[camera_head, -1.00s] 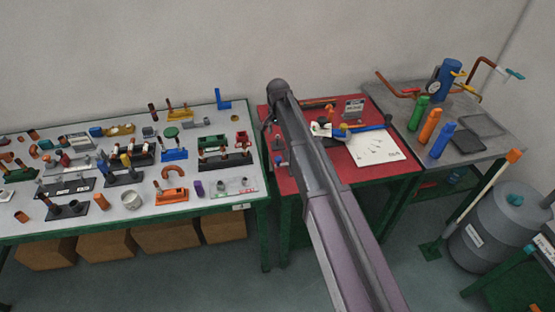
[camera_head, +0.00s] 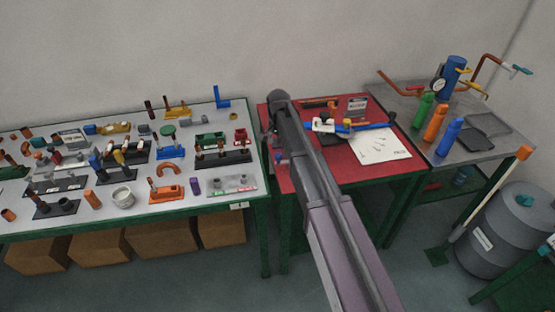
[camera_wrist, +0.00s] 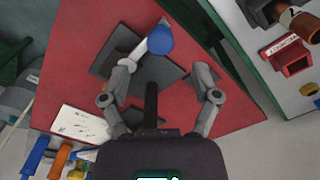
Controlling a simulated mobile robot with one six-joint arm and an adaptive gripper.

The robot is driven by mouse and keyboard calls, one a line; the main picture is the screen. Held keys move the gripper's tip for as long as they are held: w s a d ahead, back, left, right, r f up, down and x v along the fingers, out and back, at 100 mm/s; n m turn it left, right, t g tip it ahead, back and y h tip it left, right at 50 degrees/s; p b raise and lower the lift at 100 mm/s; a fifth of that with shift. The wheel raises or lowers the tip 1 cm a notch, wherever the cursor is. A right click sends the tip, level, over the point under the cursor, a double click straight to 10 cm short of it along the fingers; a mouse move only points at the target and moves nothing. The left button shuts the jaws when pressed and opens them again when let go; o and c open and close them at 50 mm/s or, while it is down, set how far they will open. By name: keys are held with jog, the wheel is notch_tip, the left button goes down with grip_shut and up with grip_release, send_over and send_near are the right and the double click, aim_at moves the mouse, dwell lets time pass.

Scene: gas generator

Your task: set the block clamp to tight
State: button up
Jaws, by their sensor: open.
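My gripper (camera_wrist: 160,112) is open in the wrist view, its two grey fingers apart over the red table (camera_wrist: 240,110). A dark plate (camera_wrist: 170,84), with a light grey bar and a round blue knob (camera_wrist: 160,40) on it, lies beyond the fingertips; it may be the block clamp, but I cannot be sure. A black upright piece stands between the fingers. I see nothing gripped. The clamp's setting cannot be read. In the head view my arm covers much of the red table (camera_head: 285,180), and I cannot make out the fingers there.
White paper (camera_head: 380,147) lies on the red table beside a blue bar (camera_head: 375,126). The left table (camera_head: 225,207) is crowded with small parts. Green, orange and blue bottles (camera_head: 448,137) stand on the right bench. A grey drum (camera_head: 490,250) stands at the right.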

aim_at(278, 155)
jog(key=shift+f+b, duration=2.55)
jog(key=shift+f, duration=0.3)
